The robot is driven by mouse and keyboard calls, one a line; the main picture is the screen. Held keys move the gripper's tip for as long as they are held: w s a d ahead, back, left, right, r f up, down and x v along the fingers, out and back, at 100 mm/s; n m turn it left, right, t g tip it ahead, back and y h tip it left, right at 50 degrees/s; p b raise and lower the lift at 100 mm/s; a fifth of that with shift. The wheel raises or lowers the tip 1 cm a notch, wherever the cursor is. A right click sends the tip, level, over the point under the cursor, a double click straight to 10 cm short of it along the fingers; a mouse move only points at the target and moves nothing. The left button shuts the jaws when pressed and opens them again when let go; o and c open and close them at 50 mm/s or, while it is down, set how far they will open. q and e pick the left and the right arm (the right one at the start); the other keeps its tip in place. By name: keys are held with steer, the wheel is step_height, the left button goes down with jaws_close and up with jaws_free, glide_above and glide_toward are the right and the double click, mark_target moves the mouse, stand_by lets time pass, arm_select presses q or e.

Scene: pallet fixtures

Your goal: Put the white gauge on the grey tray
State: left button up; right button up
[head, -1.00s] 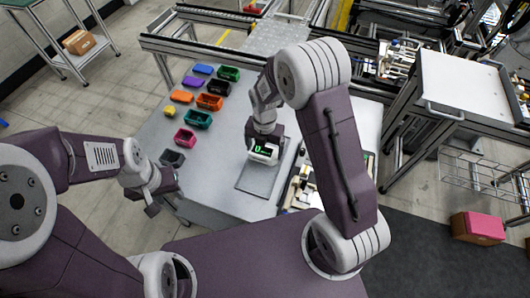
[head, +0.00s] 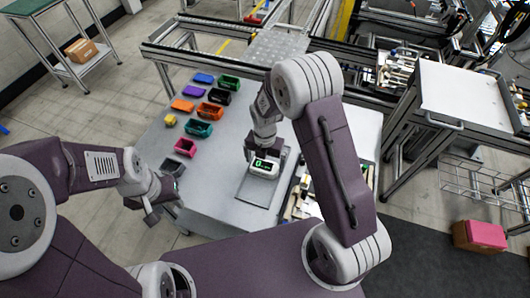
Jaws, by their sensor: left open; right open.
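The white gauge (head: 265,172), with a green lit display, sits on the grey tray (head: 253,196), a flat dark-grey plate on the table. My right gripper (head: 258,156) points down just above and behind the gauge. It is open; its fingertips are small and partly hidden, so I cannot tell whether they touch the gauge. My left gripper (head: 164,206) is open and empty, off the table's left front edge, away from the gauge.
Several small coloured bins, such as the teal bin (head: 198,128) and green bin (head: 229,83), stand on the left of the grey table (head: 222,170). Assorted parts (head: 303,190) lie right of the tray. A white-topped cart (head: 462,95) stands at the right.

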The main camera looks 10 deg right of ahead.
mark_target(265, 166)
step_height(265, 166, up, 11)
steer(key=s+d+m, duration=0.2)
steer(key=s+m, duration=0.2)
steer(key=m, duration=0.6)
steer(key=s+d+m, duration=0.2)
steer(key=s+m, duration=0.2)
steer(key=m, duration=0.5)
steer(key=s+d+f+m+t, duration=0.1)
steer(key=s+m, duration=0.4)
steer(key=m, duration=0.5)
steer(key=shift+d+m, duration=0.3)
steer(key=shift+d, duration=0.1)
steer(key=shift+s+f, duration=0.1)
